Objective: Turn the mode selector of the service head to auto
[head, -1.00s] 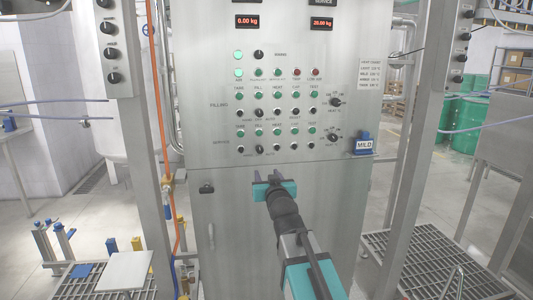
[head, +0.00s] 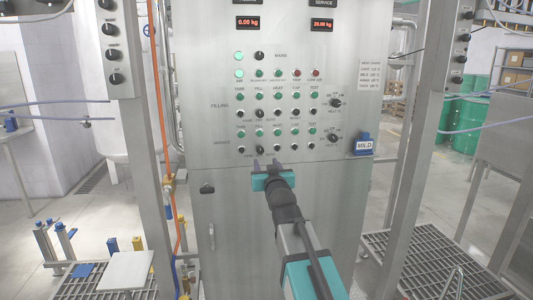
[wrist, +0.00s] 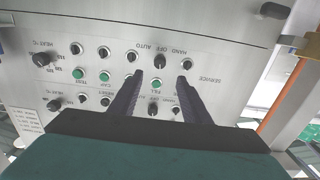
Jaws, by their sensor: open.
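The service head's mode selector (head: 260,149) is a black knob in the lowest row of the steel control panel (head: 330,220). It also shows in the wrist view (wrist: 159,61), upside down, with HAND, OFF and AUTO lettering beside it. Its exact pointing is too small to tell. My gripper (head: 268,164) is just below the service row in the head view, jaws open and empty. In the wrist view the two dark fingertips (wrist: 160,78) lie either side of the selector's column, with the green FILL lamp (wrist: 155,85) between them. Contact with the panel cannot be told.
A similar filling selector (head: 260,113) sits higher on the panel. Small knobs and green lamps crowd close around. A blue MILD box (head: 363,145) is on the panel's right side. Grey posts (head: 412,130) flank the panel, and a door handle (head: 207,188) is lower left.

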